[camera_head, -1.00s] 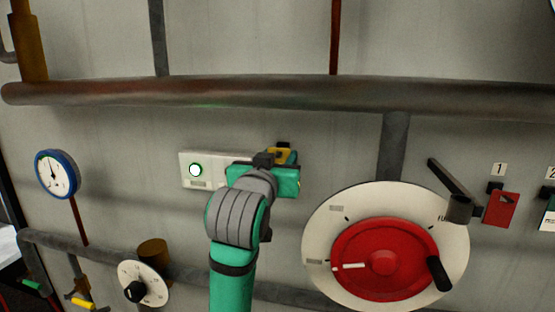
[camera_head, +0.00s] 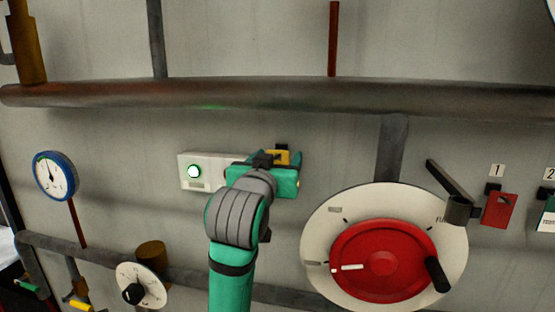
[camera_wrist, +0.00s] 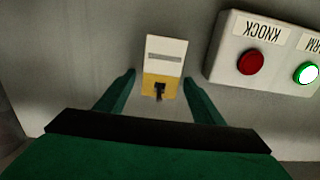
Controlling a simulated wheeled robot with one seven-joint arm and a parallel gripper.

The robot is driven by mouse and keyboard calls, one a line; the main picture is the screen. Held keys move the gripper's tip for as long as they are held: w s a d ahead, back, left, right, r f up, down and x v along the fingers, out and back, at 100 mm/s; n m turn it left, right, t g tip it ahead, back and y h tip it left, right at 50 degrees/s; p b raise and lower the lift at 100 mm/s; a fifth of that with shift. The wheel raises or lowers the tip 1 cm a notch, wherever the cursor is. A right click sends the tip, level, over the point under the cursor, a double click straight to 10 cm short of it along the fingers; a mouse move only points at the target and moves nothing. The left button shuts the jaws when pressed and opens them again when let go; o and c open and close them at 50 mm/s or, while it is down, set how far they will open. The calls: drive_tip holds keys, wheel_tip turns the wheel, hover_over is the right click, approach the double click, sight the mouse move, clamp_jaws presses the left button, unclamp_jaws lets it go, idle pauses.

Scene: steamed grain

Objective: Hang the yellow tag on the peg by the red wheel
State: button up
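The yellow tag (camera_head: 281,158) is on the wall right of the button box, partly hidden by my gripper in the head view. In the wrist view the tag (camera_wrist: 161,82) shows a white part and a yellow part, with a small dark peg or hook (camera_wrist: 159,92) at its yellow end. My gripper (camera_wrist: 159,77) is open, with one finger on each side of the tag and a visible gap on the left. The red wheel (camera_head: 383,262) is on a white disc, to the lower right of my gripper. Whether the tag hangs on the dark piece is unclear.
The button box (camera_head: 194,185) is close left of my gripper; the wrist view shows its red button (camera_wrist: 250,62) and lit green button (camera_wrist: 306,73). A thick pipe (camera_head: 300,93) crosses above. A black lever (camera_head: 449,183) and a red card (camera_head: 499,210) are right.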

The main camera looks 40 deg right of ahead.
drive_tip(key=v, duration=1.1)
drive_tip(key=w+a+f+n+t+y, duration=0.1)
drive_tip(key=w+a+f+n, duration=0.2)
drive_tip(key=f, duration=0.7)
drive_tip(key=w+a+f+n+t+y, duration=0.2)
drive_tip(key=w+f, duration=0.2)
drive_tip(key=f, duration=0.6)
drive_tip(key=s+a+f+n+y, duration=0.1)
drive_tip(key=a+f, duration=0.2)
drive_tip(key=f, duration=0.3)
drive_tip(key=s+a+f+n+t+y, duration=0.1)
drive_tip(key=s+a+f+n+y, duration=0.1)
drive_tip(key=a+f, duration=0.35)
drive_tip(key=s+a+f+n+y, duration=0.1)
drive_tip(key=f, duration=0.6)
drive_tip(key=s+a+f+n+y, duration=0.1)
drive_tip(key=s+a+f+y, duration=0.1)
drive_tip(key=s+a+f, duration=0.45)
drive_tip(key=s+a+f+n+y, duration=0.1)
drive_tip(key=s+a+f+y, duration=0.25)
drive_tip(key=s+f, duration=0.5)
drive_tip(key=s+a, duration=0.2)
drive_tip(key=s, duration=0.7)
drive_tip(key=s+a+m+y, duration=0.1)
drive_tip(key=s+a, duration=0.2)
drive_tip(key=s, duration=0.7)
drive_tip(key=shift+s+a+f, duration=0.2)
drive_tip(key=shift+f, duration=0.2)
